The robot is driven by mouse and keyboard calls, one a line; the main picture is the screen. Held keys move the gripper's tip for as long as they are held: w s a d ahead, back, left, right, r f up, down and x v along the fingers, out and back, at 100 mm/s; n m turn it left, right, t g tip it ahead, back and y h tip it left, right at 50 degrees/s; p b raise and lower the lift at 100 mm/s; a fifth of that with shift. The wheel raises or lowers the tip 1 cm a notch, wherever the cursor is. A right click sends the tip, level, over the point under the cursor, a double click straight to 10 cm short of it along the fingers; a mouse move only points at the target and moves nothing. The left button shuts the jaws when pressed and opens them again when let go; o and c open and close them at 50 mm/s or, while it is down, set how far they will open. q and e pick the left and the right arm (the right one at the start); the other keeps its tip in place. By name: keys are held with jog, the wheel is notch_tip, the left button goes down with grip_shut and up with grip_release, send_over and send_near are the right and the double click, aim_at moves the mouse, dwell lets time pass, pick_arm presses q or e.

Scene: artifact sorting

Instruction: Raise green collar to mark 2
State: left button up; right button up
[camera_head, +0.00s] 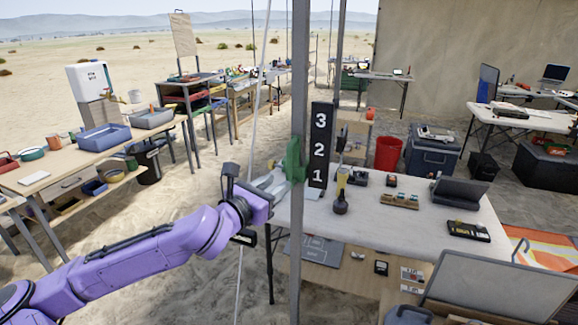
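The green collar (293,161) sits around the grey upright pole (299,80). A black board (320,130) with white numbers 3, 2 and 1 from top to bottom stands just right of the pole. In this view the collar's middle is between the heights of 2 and 1, with its upper part level with 2. My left gripper (276,178) reaches in from the left at the collar's lower left side. Its fingertips overlap the collar in the picture; whether they grip it is unclear. My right gripper is not in view.
A white table (420,225) behind the pole carries a yellow and black drill (341,190), small boxes and a dark case (461,193). A thin pale rope (253,110) runs down left of the pole. Sand is open between this table and the left workbench (80,165).

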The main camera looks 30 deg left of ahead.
aim_at(288, 161)
pick_arm(q)
jog(key=shift+n+t+y, duration=0.3)
jog(key=shift+n, duration=0.3)
jog(key=w, duration=0.3)
jog(key=w+a+r, duration=0.1)
jog(key=w, duration=0.2)
jog(key=w+a+p, duration=0.1)
jog(key=w, duration=0.3)
jog(key=shift+w+a+r, duration=0.1)
jog(key=shift+r, duration=0.3)
grip_shut()
